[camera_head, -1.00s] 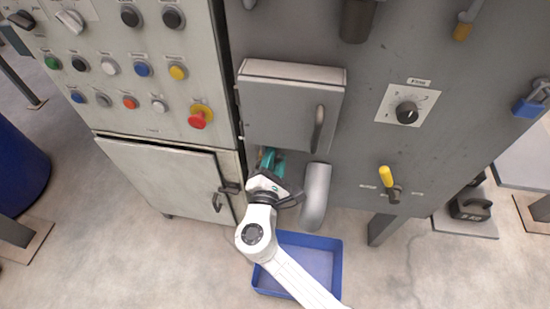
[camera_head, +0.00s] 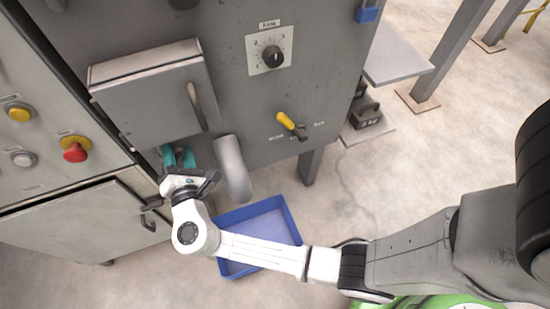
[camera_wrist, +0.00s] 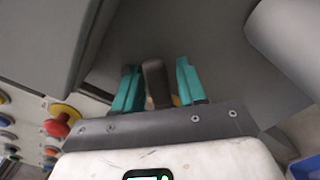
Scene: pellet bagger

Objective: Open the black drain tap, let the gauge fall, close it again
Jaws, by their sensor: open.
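In the wrist view a dark handle (camera_wrist: 156,84), which looks like the black drain tap, stands between the two teal fingers of my gripper (camera_wrist: 155,88). The gripper is open, with a finger on each side of the handle; a gap shows on the right, and I cannot tell whether the left finger touches. A small brass-coloured part shows just behind the handle. In the head view my gripper (camera_head: 178,157) is just below the grey hatch box, left of the pale chute; the tap cannot be made out there. No gauge is in view.
The grey hatch box (camera_head: 155,98) overhangs my gripper. The curved chute (camera_head: 233,168) is close on its right, above a blue tray (camera_head: 288,213) on the floor. A red button (camera_head: 75,152) is to the left.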

